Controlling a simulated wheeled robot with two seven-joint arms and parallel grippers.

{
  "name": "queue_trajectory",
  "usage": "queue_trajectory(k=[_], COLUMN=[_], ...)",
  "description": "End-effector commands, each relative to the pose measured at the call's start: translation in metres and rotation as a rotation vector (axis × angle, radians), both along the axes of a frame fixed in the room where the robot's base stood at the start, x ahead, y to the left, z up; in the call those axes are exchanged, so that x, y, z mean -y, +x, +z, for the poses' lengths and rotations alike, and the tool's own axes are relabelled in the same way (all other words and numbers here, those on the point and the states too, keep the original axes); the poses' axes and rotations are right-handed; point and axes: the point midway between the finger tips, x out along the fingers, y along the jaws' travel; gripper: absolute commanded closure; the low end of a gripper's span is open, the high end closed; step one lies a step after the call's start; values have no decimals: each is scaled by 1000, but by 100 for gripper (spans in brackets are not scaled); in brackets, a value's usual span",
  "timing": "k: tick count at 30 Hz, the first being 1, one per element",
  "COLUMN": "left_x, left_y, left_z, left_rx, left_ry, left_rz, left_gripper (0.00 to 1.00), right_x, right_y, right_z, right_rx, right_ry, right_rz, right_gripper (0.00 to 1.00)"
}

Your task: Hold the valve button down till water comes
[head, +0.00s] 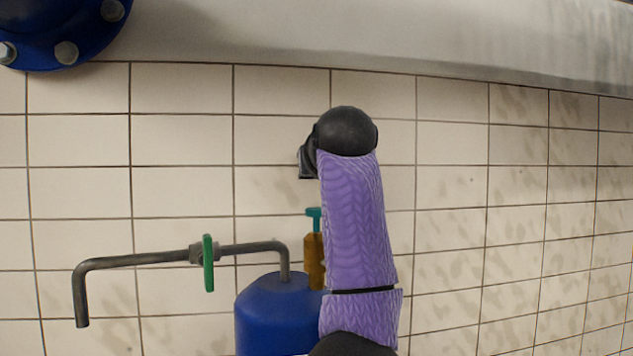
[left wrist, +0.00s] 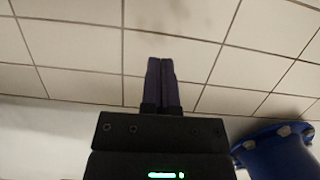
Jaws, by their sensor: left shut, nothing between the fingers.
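A blue tank (head: 275,315) stands at the lower middle of the head view. A bent grey pipe (head: 135,261) runs left from its top and ends in a downward spout, with no water showing there. A green valve handle (head: 208,263) sits on this pipe. Behind the tank is an orange-brown bottle-like thing (head: 314,258) with a teal top (head: 314,220), partly hidden by my purple arm. I cannot make out a separate button. My left gripper (left wrist: 160,62) is shut and empty in the left wrist view, before the tiles. In the head view its fingers are hidden. My right gripper is not in view.
A white tiled wall (head: 180,150) fills the back. A pale grey ledge or beam (head: 400,40) crosses the top. A blue bolted flange (head: 65,30) is at upper left and also shows in the left wrist view (left wrist: 280,155). The space right of my arm looks clear.

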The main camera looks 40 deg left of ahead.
Motion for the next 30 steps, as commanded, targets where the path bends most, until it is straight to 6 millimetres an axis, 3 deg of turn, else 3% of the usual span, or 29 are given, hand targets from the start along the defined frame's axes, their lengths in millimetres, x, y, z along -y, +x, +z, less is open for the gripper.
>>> queue_trajectory(k=[1,3,9,21,27,30], left_x=[-7,-4,-3,-3,-3,-3], left_y=[6,5,5,5,5,5], left_z=[2,-17,-39,-44,-68,-68], left_rx=[-4,0,-1,-1,1,0], left_ry=[-1,-1,-1,-1,-1,-1], left_rz=[0,-1,0,0,-1,-1], left_gripper=[100,100,100,100,100,100], right_x=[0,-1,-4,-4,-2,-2], right_y=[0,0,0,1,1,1], right_z=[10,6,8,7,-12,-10], right_rx=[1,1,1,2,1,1], right_ry=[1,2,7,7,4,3], right_rz=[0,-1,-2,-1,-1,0], right_gripper=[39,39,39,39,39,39])
